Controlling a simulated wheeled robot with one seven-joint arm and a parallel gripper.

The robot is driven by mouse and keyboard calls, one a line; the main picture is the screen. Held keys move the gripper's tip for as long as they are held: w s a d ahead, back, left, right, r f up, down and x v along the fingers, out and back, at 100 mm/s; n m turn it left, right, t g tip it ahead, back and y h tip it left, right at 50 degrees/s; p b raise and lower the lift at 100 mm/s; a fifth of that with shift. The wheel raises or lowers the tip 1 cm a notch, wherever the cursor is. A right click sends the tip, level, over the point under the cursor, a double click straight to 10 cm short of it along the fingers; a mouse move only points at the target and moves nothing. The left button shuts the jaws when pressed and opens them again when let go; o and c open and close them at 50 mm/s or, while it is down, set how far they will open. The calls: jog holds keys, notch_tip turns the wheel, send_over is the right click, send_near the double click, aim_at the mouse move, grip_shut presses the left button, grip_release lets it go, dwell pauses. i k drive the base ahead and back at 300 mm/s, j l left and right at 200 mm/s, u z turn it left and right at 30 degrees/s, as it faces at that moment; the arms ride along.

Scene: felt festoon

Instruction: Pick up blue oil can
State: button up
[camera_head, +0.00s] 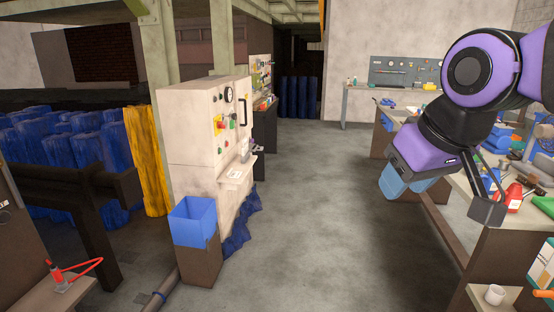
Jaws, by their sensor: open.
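I cannot pick out a blue oil can for certain. Several small blue things (495,139) lie on the right workbench (510,236), too small or too covered to name. My gripper (487,207) hangs at the right, in front of and above that bench, at the end of my purple and black arm. Its jaws are open; one dark finger shows plainly, and I see nothing held. A light blue block-like shape (404,184) shows just below my purple wrist; I cannot tell what it is. My arm hides part of the bench.
A red bottle (514,197), a white mug (495,294) and a green item (541,206) are at the right. A beige control cabinet (205,135) and blue bin (193,220) stand left of the clear grey floor.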

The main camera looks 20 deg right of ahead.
aim_at(489, 185)
jog(key=i+l+z, duration=0.15)
jog(key=i+z, duration=0.25)
jog(key=i, duration=0.2)
jog(key=i+z, duration=0.4)
jog(key=i, duration=0.2)
jog(key=i+z, duration=0.5)
jog(key=i+j+z, duration=0.25)
jog(key=i+z, duration=0.5)
jog(key=z, duration=0.25)
jog(key=i+j+z, duration=0.15)
jog(key=z, duration=0.3)
jog(key=i+j+z, duration=0.2)
jog(key=z, duration=0.3)
